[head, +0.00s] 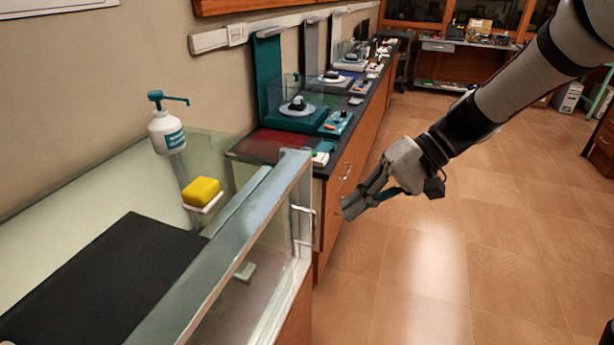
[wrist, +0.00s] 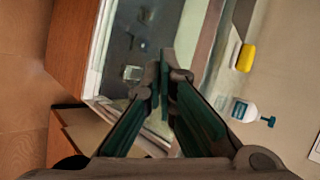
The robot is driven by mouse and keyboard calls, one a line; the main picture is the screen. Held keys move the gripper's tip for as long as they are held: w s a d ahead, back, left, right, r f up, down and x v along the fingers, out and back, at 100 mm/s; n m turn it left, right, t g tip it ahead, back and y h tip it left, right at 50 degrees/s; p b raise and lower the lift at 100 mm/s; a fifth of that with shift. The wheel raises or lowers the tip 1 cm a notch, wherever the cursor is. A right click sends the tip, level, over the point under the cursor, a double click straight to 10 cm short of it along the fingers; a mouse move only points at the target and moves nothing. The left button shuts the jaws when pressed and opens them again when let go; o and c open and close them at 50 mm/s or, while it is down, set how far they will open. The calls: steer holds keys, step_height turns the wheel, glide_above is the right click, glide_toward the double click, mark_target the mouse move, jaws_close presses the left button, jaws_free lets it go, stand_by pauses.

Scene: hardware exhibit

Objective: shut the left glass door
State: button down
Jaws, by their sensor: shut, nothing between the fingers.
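A glass display case stands at the lower left of the head view, with a grey top frame (head: 225,250). A glass door pane (head: 262,290) is in its front, seen at a steep angle. I cannot tell left door from right, or how far either is open. Small pale metal fittings (head: 303,211) show at the front's far end. My gripper (head: 350,208) is shut and empty, to the right of that far end and apart from it in the picture. In the wrist view the closed fingers (wrist: 163,78) point toward the case's glass front (wrist: 115,48).
A pump bottle (head: 168,132) and a yellow sponge (head: 201,190) are on the glass top, beside a black mat (head: 110,275). Behind the case a long counter (head: 340,150) with instruments runs along the wall. The tiled floor (head: 430,270) at right is clear.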

steer(key=w+f+y+b, duration=0.45)
steer(key=w+f, duration=0.35)
steer(key=w, duration=0.2)
steer(key=m+t+y+b, duration=0.2)
steer(key=t+y, duration=0.1)
steer(key=y, duration=0.1)
glide_toward(305, 210)
step_height(305, 210, up, 3)
steer(key=a, duration=0.8)
steer(key=shift+w+a+f, duration=0.2)
steer(key=s, duration=0.1)
steer(key=s+a, duration=0.1)
steer(key=shift+s+a+t, duration=0.25)
steer(key=shift+s+t, duration=0.05)
steer(key=shift+s+a, duration=0.2)
steer(key=shift+s, duration=0.35)
